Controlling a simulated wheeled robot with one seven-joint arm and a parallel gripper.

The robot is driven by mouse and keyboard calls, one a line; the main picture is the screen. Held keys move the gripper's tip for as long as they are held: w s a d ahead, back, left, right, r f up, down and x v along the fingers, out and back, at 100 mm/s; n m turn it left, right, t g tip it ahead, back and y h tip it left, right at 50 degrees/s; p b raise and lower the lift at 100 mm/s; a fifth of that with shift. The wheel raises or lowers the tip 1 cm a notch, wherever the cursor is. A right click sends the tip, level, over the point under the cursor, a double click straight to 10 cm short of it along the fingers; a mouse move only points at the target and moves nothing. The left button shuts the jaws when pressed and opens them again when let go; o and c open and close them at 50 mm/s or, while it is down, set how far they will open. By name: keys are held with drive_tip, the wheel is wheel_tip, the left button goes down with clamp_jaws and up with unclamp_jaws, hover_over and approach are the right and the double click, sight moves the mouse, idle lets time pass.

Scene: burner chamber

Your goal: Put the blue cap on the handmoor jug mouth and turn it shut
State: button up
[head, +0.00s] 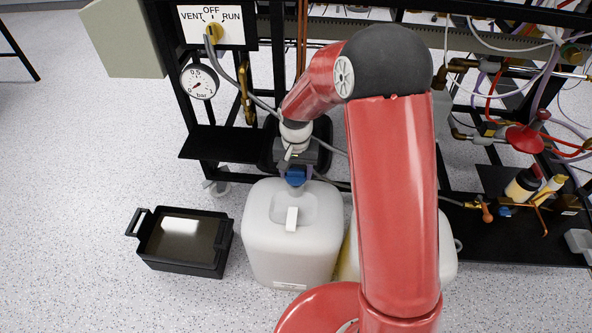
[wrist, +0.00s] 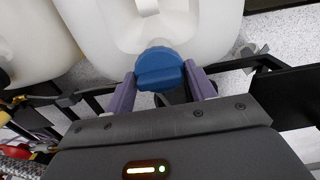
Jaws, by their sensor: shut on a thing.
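The blue cap (wrist: 160,68) is between the two purple fingers of my gripper (wrist: 160,90) in the wrist view, and the gripper is shut on it. In the head view the blue cap (head: 296,176) is at the back of the white jug (head: 290,255), over its mouth, just under my gripper (head: 296,165). The jug stands upright on the floor, its handle facing up. The jug also shows in the wrist view (wrist: 205,30), right behind the cap. The cap hides the mouth and its thread, so I cannot tell how far it is turned.
A second pale jug (head: 447,250) stands to the right, partly behind my arm. A black tray (head: 184,240) with dark liquid lies on the floor at left. The black frame carries a gauge (head: 199,82) and a yellow valve knob (head: 213,31).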

drive_tip(key=shift+f, duration=0.15)
drive_tip(key=shift+f+b, duration=1)
drive_tip(key=shift+f, duration=0.15)
drive_tip(key=o, duration=1.5)
drive_tip(key=shift+r, duration=0.1)
drive_tip(key=shift+c, duration=0.2)
